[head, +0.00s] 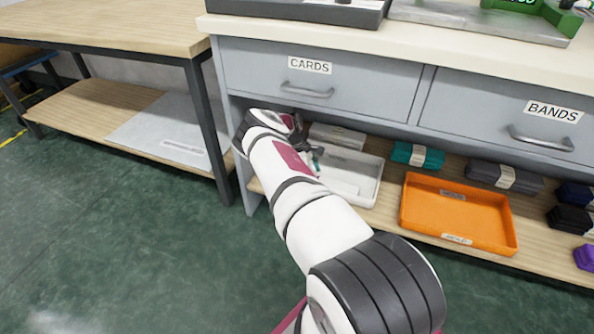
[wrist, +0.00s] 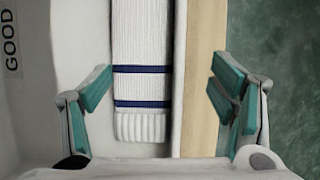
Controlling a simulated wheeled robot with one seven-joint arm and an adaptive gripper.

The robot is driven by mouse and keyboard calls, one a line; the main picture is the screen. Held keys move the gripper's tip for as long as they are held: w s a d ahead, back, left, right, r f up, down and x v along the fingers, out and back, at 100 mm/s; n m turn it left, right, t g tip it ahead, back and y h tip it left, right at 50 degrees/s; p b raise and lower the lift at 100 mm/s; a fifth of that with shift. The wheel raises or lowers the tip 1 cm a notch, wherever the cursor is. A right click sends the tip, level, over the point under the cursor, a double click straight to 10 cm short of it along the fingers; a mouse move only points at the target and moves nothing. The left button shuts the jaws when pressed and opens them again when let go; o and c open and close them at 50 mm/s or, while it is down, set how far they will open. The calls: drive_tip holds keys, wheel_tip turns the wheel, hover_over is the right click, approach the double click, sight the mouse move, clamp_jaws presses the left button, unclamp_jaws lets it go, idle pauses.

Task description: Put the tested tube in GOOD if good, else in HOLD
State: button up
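A white knitted tube (wrist: 141,75) with dark blue stripes and a ribbed end lies in the white tray, along the tray wall at its right in the wrist view. The white tray (head: 367,190) stands on the low shelf; its inner side carries a GOOD label (wrist: 11,40) in the wrist view. My gripper (wrist: 160,80) is open, its teal-padded fingers apart on either side of the tube without visible contact. In the head view, my arm reaches to the tray's left part and hides much of it. An orange tray (head: 456,210) is empty; its label looks like HOLD but is blurred.
Drawers marked CARDS (head: 310,66) and BANDS (head: 552,110) overhang the shelf. Behind the trays lie grey-white (head: 338,135), teal (head: 417,155) and dark grey (head: 505,177) bundles. A wooden table (head: 110,28) stands at left, and its leg is close to my arm.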

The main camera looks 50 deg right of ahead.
drive_tip(key=w, duration=0.1)
drive_tip(key=w+a, duration=0.1)
drive_tip(key=w, duration=0.1)
drive_tip(key=w+a, duration=0.1)
drive_tip(key=w, duration=0.1)
drive_tip(key=shift+w+a+f, duration=0.1)
drive_tip(key=shift+w+f, duration=0.05)
drive_tip(key=shift+w, duration=0.1)
drive_tip(key=shift+w+a+b, duration=0.35)
drive_tip(key=shift+w+b, duration=0.05)
drive_tip(key=shift+w, duration=0.3)
